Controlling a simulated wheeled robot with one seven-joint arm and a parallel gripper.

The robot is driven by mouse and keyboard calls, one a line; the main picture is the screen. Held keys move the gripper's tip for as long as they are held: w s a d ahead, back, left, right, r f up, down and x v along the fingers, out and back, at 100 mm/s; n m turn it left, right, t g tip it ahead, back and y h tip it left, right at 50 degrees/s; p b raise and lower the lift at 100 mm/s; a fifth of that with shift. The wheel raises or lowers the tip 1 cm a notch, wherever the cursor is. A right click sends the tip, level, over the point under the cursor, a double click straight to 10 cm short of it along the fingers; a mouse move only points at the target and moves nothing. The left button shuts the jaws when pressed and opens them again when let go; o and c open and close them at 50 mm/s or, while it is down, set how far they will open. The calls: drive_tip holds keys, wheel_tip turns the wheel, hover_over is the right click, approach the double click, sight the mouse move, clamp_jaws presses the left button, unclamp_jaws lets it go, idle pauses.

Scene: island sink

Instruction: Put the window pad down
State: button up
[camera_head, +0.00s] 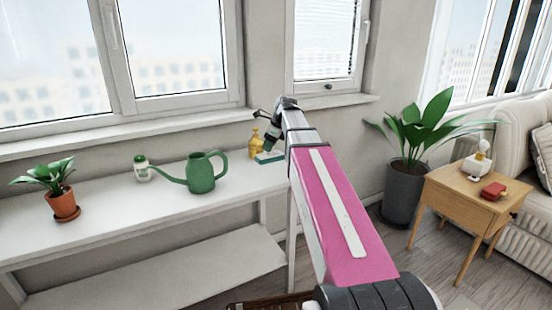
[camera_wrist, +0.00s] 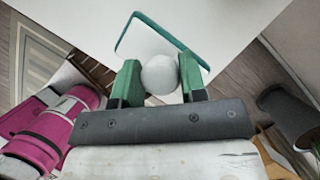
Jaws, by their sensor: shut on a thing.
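The window pad (camera_head: 270,158) shows in the head view at the right end of the white shelf table, small and partly hidden by my arm. In the wrist view the pad (camera_wrist: 172,36) has a pale face with a teal green edge and a round white knob (camera_wrist: 160,73). My gripper (camera_wrist: 160,78) has its two green fingers on either side of this knob, shut on it. In the head view my gripper (camera_head: 269,143) is just above the pad. The pad is over or on the tabletop; I cannot tell whether it touches.
A yellow bottle (camera_head: 255,141) stands close beside the pad. A green watering can (camera_head: 202,173), a small white-and-green jar (camera_head: 142,168) and a potted plant (camera_head: 62,203) stand further left on the white table (camera_head: 120,218). Bare tabletop lies between these things and along the front.

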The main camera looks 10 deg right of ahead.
sight(277, 154)
drive_tip(key=shift+s+d+f, duration=0.1)
drive_tip(key=shift+d+f, duration=0.3)
drive_tip(key=shift+d, duration=0.25)
drive_tip(key=shift+s+d+f, duration=0.1)
drive_tip(key=shift+d+f, duration=0.3)
drive_tip(key=shift+d, duration=0.2)
drive_tip(key=shift+f, duration=2)
drive_tip(key=o, duration=0.8)
drive_tip(key=v, duration=1.2)
